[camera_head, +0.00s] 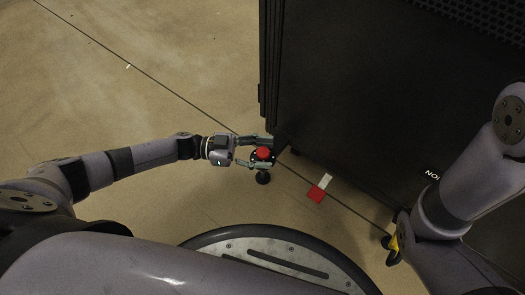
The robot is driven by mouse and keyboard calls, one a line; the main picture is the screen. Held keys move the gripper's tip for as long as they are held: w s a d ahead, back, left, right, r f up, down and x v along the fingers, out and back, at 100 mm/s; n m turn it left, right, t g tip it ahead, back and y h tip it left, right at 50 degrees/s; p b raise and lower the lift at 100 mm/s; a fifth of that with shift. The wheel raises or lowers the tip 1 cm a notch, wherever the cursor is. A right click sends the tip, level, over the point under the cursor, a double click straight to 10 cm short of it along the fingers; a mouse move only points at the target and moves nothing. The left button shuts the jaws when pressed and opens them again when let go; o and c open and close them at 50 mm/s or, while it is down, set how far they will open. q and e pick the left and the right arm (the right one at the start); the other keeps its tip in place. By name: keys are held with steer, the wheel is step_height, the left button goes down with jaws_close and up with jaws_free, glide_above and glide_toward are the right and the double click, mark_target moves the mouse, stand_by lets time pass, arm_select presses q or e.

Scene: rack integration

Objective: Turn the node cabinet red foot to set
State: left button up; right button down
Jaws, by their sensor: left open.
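The black node cabinet (370,90) fills the upper right of the head view. Its red foot (264,153) shows as a red knob at the cabinet's lower front left corner, with a dark round pad below it on the floor. My left gripper (262,150) reaches in from the left with its fingers apart, one on the far side and one on the near side of the red knob. I cannot tell whether the fingers touch it. My right arm comes in at the right edge, and its gripper is not clearly visible.
A red and white tag (319,188) lies by the cabinet's lower edge. A yellow and black piece (393,246) shows beside my right arm, partly hidden. A thin dark line (130,67) crosses the tan floor.

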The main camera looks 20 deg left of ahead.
arm_select(q)
steer(key=v, duration=1.2)
steer(key=shift+s, duration=0.1)
